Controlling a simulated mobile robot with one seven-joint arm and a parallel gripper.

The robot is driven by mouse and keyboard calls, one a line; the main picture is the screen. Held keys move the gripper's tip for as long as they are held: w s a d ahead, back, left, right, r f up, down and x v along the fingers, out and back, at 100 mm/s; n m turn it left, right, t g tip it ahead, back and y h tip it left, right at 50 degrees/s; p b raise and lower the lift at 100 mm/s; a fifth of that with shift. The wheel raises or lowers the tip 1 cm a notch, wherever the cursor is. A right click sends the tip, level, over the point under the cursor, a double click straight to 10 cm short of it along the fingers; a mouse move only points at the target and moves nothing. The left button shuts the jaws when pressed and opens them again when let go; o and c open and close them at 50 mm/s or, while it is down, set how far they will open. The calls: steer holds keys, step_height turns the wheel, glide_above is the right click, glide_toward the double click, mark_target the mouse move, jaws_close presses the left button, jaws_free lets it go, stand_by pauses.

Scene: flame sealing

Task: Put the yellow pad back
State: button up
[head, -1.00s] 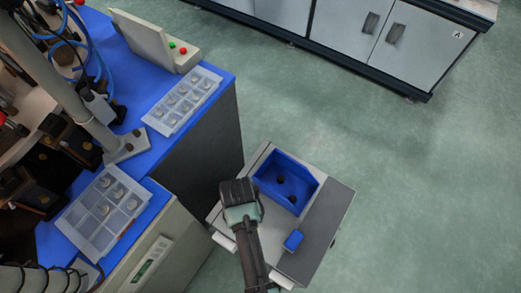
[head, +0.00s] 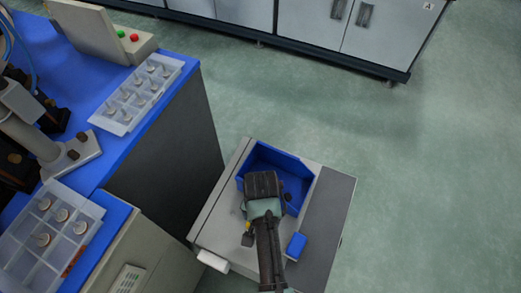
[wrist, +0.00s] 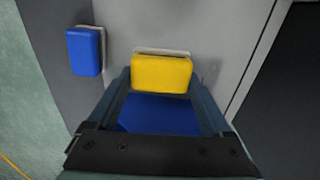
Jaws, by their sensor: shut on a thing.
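The yellow pad (wrist: 162,73) is between the fingertips of my gripper (wrist: 163,82) in the wrist view, with a pale edge along its far side. My gripper is shut on it, over the top of a small grey cabinet (head: 216,212). I cannot tell whether the pad touches the cabinet top. A blue pad (head: 297,246) lies near the dark strip, and also shows left of the yellow pad in the wrist view (wrist: 85,51).
A blue bin (head: 290,170) stands on the cabinet top behind my gripper, partly hidden by it. A blue-topped bench (head: 92,155) with clear trays (head: 137,95) of small parts is at the left. Open floor (head: 420,190) lies to the right.

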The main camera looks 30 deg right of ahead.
steer(key=shift+f+b, duration=0.65)
steer(key=shift+f, duration=1.5)
steer(key=shift+f, duration=0.2)
steer(key=o, duration=1.1)
step_height(320, 180, up, 12)
steer(key=p, duration=0.4)
steer(key=shift+r, duration=0.25)
